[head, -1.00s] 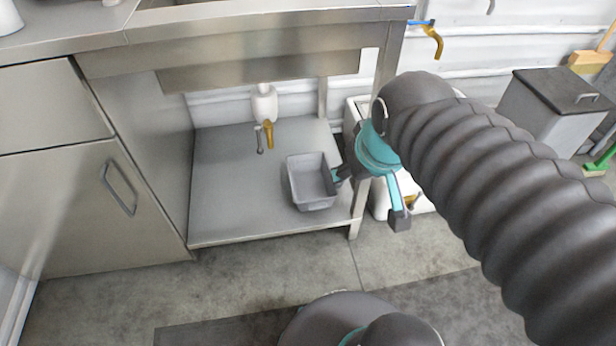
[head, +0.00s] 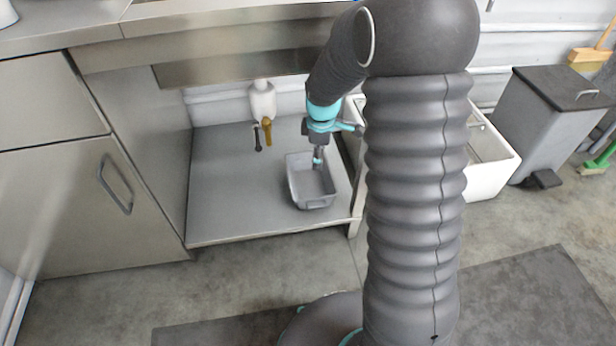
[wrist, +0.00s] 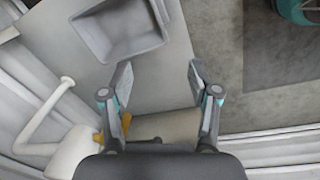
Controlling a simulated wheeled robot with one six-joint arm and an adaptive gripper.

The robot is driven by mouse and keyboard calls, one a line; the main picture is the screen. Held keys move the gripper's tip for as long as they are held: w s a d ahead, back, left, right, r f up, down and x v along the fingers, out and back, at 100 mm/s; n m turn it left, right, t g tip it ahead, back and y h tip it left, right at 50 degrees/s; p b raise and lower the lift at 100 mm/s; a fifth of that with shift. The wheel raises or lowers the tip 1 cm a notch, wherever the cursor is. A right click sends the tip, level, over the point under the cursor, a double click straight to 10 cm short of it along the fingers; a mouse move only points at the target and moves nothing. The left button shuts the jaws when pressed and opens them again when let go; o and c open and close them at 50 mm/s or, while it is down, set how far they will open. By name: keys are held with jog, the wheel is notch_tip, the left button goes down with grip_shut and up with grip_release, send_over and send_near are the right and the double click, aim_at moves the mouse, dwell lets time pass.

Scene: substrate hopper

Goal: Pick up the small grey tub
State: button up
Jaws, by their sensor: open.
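The small grey tub (head: 312,197) is open-topped and empty, and stands upright on the steel shelf (head: 235,205) under the sink, near the shelf's right front corner. In the wrist view the tub (wrist: 118,28) is at the top, ahead of and left of the fingers. My gripper (head: 317,163) hangs at the tub's back rim in the head view, partly hiding it. In the wrist view my gripper (wrist: 158,82) is open, with nothing between its fingers. I see no contact with the tub.
A shelf leg (head: 356,210) stands just right of the tub. A white drain fitting (head: 262,102) with a brass-coloured part hangs behind it. A white basin (head: 492,165) and a grey pedal bin (head: 545,120) stand to the right. The shelf's left part is clear.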

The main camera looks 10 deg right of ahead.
jog(key=w+f+n+g, duration=0.1)
jog(key=w+f+n, duration=0.25)
jog(key=f, duration=0.85)
send_over(316, 203)
jog(key=f, duration=0.8)
jog(key=shift+w+a+f+b, duration=0.2)
jog(key=shift+w+f+b, duration=0.05)
jog(key=shift+w+b, duration=0.1)
jog(key=f, duration=0.5)
jog(key=shift+s+d, duration=0.25)
jog(key=shift+s, duration=0.05)
jog(key=shift+f, duration=0.55)
jog(key=shift+c, duration=0.2)
grip_shut()
